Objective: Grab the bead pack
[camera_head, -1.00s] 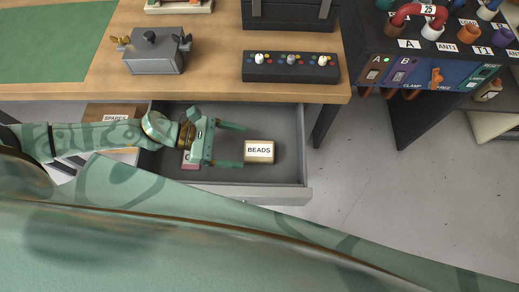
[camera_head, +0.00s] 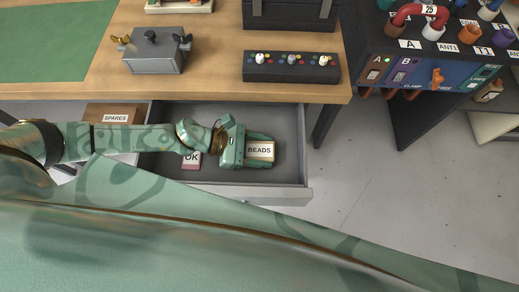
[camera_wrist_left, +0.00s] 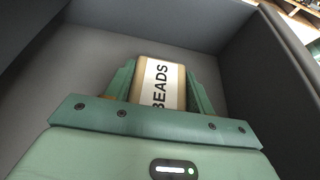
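The bead pack (camera_head: 260,149) is a small tan box with a white "BEADS" label. It lies in the right part of the open grey drawer (camera_head: 292,187). My left gripper (camera_head: 262,150) reaches in from the left with one finger along each side of the pack. The pack's near end is hidden behind the gripper's palm. My right gripper is not in view.
A "SPARES" box (camera_head: 112,114) is at the drawer's left. The wooden bench edge (camera_head: 220,93) overhangs the drawer's back. Drawer walls (camera_wrist_left: 270,75) stand close around the gripper.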

